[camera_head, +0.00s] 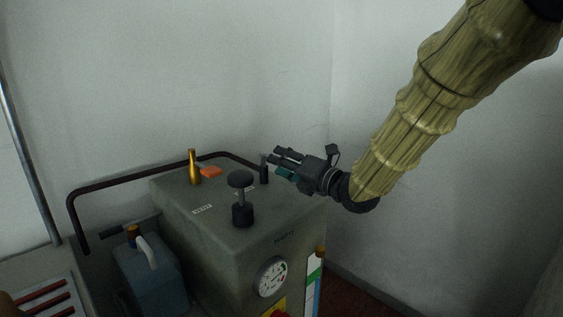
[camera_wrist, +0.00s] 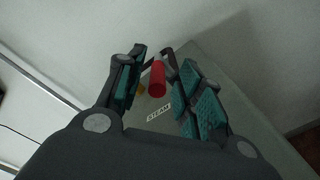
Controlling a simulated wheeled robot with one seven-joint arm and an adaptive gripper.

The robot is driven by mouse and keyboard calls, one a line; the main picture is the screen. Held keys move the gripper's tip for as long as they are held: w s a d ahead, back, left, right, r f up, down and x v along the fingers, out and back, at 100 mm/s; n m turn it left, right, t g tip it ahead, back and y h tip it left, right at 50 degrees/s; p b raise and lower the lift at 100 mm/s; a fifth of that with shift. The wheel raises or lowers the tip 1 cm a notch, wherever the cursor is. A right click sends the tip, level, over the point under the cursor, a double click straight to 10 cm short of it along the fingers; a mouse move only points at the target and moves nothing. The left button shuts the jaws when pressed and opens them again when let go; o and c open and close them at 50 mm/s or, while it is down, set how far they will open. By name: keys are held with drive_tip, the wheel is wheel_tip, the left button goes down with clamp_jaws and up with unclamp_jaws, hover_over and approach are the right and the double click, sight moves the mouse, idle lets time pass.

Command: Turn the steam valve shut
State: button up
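In the wrist view, a red cylindrical handle (camera_wrist: 157,80), which looks like the steam valve's, shows between the finger pads of my gripper (camera_wrist: 163,60). A white label reading STEAM (camera_wrist: 159,111) lies on the grey machine top (camera_wrist: 215,60) near it. The fingers are apart, with gaps visible on both sides of the handle. In the head view, my gripper (camera_head: 276,163) reaches in from the right over the machine's back right corner, beside a short dark post (camera_head: 264,172). The red handle cannot be made out there.
A dark rail (camera_head: 130,180) curves behind.

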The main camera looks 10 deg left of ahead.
drive_tip(key=shift+w+a+r, duration=0.1)
drive_tip(key=shift+w+a, duration=0.05)
drive_tip(key=shift+a, duration=0.15)
